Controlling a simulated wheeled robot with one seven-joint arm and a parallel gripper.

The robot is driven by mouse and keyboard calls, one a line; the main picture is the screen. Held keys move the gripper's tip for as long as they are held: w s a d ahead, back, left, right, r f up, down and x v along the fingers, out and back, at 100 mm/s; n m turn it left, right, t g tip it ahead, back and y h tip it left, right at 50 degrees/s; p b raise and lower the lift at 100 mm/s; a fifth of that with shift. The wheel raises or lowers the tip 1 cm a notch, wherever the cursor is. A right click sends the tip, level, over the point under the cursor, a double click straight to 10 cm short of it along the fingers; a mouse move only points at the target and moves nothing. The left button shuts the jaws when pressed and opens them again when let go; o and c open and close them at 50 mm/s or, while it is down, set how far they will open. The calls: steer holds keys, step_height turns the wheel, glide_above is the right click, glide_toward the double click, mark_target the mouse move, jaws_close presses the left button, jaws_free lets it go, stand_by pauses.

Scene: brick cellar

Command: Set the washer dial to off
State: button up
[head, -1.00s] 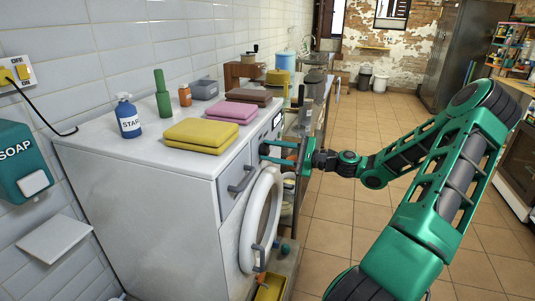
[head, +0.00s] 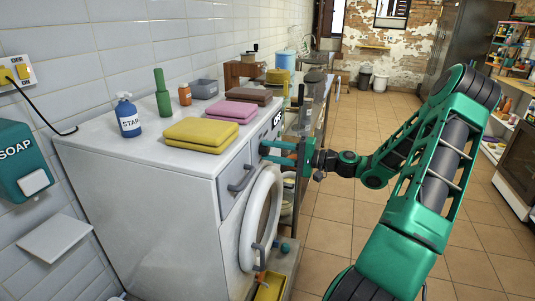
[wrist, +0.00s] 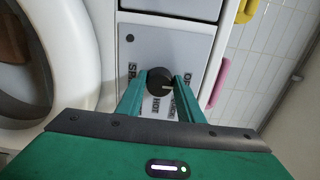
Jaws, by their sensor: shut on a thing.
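The white washer (head: 140,200) stands at the left against the tiled wall. Its dial (wrist: 160,81) is a round black knob on the grey control panel (wrist: 185,42). Labels around it read SPIN at left, HOT below and apparently OFF at right, the last partly behind a finger. A pale pointer mark on the knob faces right in the wrist view, toward the finger near OFF. My gripper (head: 264,153) reaches the washer front; its green fingers are closed on the knob in the wrist view (wrist: 160,90). In the head view, the fingers hide the dial.
The washer's round door (head: 262,210) is below the dial and the drawer handle (head: 242,178) beside it. Floor at right is open.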

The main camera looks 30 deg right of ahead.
steer(key=shift+f, duration=0.2)
stand_by(0.3)
steer(key=o, duration=1)
steer(key=shift+r, duration=0.1)
steer(key=shift+s, duration=0.1)
steer(key=v, duration=1)
steer(key=shift+s+d, duration=0.15)
steer(key=shift+d, duration=0.1)
steer(key=shift+a, duration=0.1)
